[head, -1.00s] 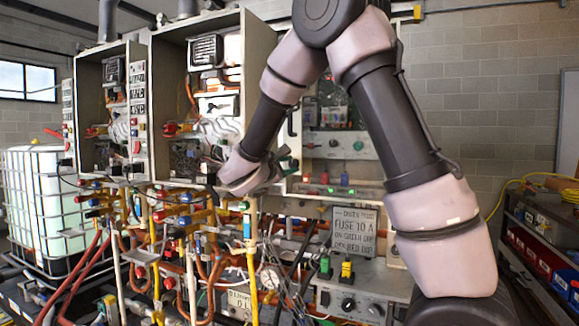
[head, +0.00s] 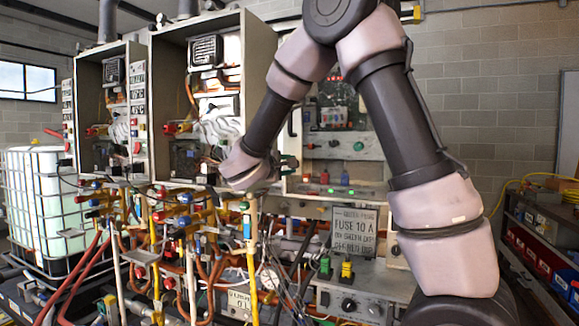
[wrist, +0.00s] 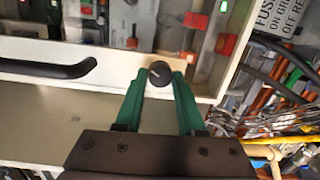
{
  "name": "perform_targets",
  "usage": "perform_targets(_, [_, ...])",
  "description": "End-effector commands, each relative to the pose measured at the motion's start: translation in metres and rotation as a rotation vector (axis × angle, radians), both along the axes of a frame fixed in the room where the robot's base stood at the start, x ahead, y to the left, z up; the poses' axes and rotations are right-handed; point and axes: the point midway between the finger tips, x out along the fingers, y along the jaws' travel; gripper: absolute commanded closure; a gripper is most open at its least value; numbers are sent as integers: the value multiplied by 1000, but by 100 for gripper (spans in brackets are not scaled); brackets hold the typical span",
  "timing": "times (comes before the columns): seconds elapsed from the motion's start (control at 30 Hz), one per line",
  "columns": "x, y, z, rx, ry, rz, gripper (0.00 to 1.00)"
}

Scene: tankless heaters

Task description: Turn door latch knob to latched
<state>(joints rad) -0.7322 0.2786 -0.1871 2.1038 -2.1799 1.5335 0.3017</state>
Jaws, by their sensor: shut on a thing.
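In the wrist view a round dark latch knob (wrist: 161,71) with a short pale mark on its face sits on the cream cabinet strip. The two green fingers of my gripper (wrist: 161,80) are shut on it, one on each side. In the head view my gripper (head: 287,163) is at the left edge of the cabinet with the lit panel, and the knob is hidden there. A black door handle (wrist: 48,68) lies left of the knob in the wrist view. I cannot tell from the mark whether the latch is latched.
Two open heater cabinets (head: 243,60) stand left of my arm. Dense pipes and coloured valves (head: 180,215) fill the space below. A fuse sign (head: 353,231) and a control box (head: 362,300) are below right. A shelf (head: 540,245) stands at the far right.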

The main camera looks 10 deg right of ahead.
Motion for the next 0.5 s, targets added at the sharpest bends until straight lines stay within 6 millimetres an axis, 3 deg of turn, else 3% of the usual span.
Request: perform_targets(0.5, [-1,-2,0,395,-285,-2,100])
